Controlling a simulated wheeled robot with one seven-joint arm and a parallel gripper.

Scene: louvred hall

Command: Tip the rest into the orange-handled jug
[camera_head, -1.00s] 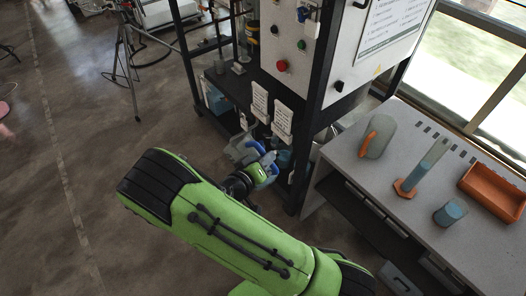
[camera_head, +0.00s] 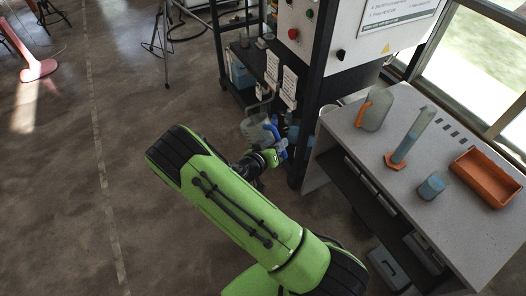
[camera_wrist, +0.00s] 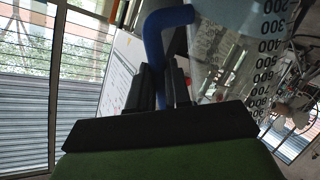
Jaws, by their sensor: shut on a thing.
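The orange-handled jug (camera_head: 378,112) stands upright on the grey bench at the right, its handle to the left. Its contents cannot be made out. My gripper (camera_head: 277,153) is shut on the blue handle of a second, clear jug (camera_head: 254,129), well left of the bench and apart from the orange-handled jug. In the wrist view, my gripper (camera_wrist: 160,90) has the blue handle between its fingers. The held jug (camera_wrist: 225,45) shows black graduation numbers there.
On the bench (camera_head: 345,135) stand a tall blue-filled cylinder (camera_head: 412,135) on an orange foot, a small beaker of blue (camera_head: 431,187) and an orange tray (camera_head: 486,178). A dark-framed rack with a control panel (camera_head: 315,35) rises behind my gripper. Open floor lies left.

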